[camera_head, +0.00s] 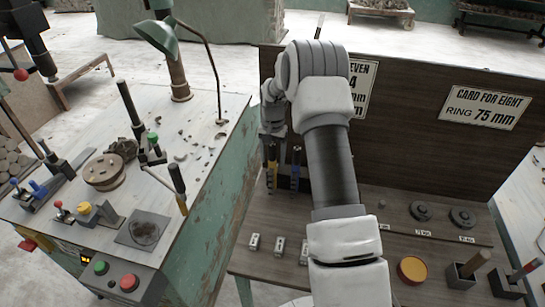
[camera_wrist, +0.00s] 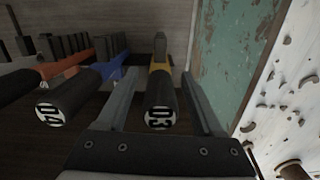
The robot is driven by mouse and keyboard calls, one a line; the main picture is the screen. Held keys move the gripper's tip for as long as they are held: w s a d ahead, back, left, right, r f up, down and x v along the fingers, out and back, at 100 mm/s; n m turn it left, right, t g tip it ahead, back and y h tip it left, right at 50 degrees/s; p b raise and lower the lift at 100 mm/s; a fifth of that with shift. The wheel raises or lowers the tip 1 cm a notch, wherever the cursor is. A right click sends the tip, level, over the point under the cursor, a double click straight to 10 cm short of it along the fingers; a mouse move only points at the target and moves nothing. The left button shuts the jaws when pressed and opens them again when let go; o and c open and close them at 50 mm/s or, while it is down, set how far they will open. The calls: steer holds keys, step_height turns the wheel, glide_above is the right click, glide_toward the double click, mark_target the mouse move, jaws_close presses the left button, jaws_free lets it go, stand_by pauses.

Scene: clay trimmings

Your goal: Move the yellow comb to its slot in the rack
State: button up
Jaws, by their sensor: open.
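The yellow comb (camera_wrist: 160,72) has a black handle marked 03. In the wrist view it lies between the two fingers of my gripper (camera_wrist: 162,92), which is open, with a visible gap on each side of the handle. In the head view the yellow comb (camera_head: 272,170) is at the left end of the dark wooden bench, just below my gripper (camera_head: 273,135). A blue comb (camera_wrist: 108,66), its handle marked 04, is just left of it, and an orange comb (camera_wrist: 62,66) is further left. The rack's slots are hidden, so I cannot tell how the yellow comb is seated.
A wooden back panel (camera_head: 420,150) with signs rises behind the combs. A worktable (camera_head: 75,195) with clay trimmings and levers stands close on the left. Several small metal blocks (camera_head: 279,246) and an orange-yellow disc (camera_head: 412,269) are toward the bench front.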

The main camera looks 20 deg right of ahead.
step_height(320, 180, up, 17)
steer(key=shift+w+r, duration=0.15)
steer(key=shift+r, duration=0.05)
stand_by(0.3)
steer(key=shift+d, duration=0.1)
stand_by(0.4)
